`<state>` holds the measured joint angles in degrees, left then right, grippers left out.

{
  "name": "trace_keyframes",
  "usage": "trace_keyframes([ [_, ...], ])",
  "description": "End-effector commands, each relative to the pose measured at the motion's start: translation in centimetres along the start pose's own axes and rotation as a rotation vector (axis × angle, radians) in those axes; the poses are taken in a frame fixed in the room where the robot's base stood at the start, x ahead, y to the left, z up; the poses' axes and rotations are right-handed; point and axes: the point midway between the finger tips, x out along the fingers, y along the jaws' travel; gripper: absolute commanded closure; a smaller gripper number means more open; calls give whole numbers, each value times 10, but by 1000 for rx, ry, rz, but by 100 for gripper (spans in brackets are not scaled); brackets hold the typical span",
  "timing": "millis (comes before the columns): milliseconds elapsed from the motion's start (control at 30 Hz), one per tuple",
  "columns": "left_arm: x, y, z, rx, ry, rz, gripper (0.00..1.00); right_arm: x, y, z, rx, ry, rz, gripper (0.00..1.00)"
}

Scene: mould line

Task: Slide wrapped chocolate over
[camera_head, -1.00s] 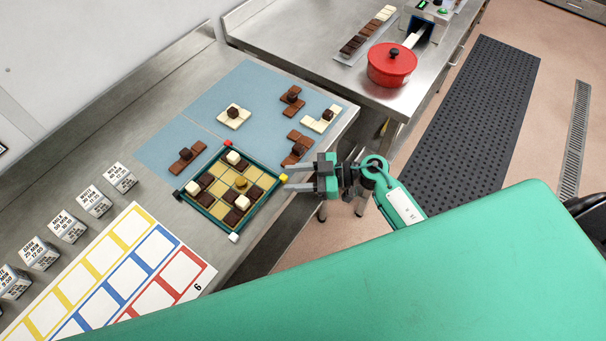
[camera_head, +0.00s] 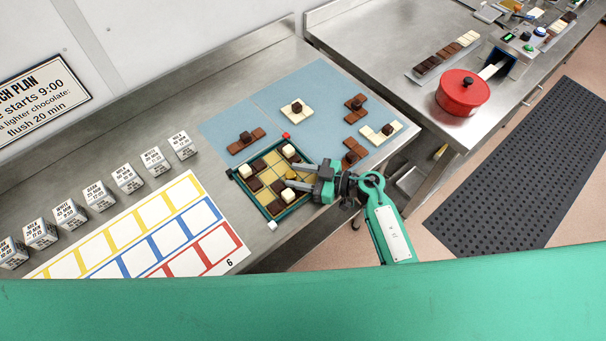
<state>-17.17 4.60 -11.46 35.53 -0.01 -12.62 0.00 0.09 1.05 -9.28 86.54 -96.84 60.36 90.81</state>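The gold wrapped chocolate (camera_head: 291,176) is a small piece in the green-rimmed square tray (camera_head: 240,187). The tray has a grid of gold squares with dark and white pieces on it. My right gripper (camera_head: 289,175) reaches over the tray's right side, pointing left. Its two fingers are apart, and the wrapped chocolate shows at or between their tips. I cannot tell whether they touch it. My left gripper is not in view.
White, brown and dark chocolate shapes with knobs lie on a blue mat (camera_head: 318,85) behind the tray. Labelled cubes (camera_head: 128,178) line up at left, beside a coloured grid sheet (camera_head: 160,212). A red pot (camera_head: 462,94) stands on the far table.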

Motion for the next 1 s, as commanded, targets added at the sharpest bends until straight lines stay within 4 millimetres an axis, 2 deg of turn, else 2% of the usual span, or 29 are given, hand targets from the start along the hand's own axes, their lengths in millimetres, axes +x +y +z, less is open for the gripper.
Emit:
trace_keyframes([
  [67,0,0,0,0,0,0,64,0,0,0,0,0,0,61],
  [100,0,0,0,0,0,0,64,0,0,0,0,0,0,64],
  [233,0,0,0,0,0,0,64,0,0,0,0,0,0,90],
  [267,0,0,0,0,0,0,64,0,0,0,0,0,0,94],
  [567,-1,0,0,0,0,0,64,-2,2,0,0,0,0,94],
  [1000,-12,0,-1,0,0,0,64,-23,20,2,1,-1,3,94],
])
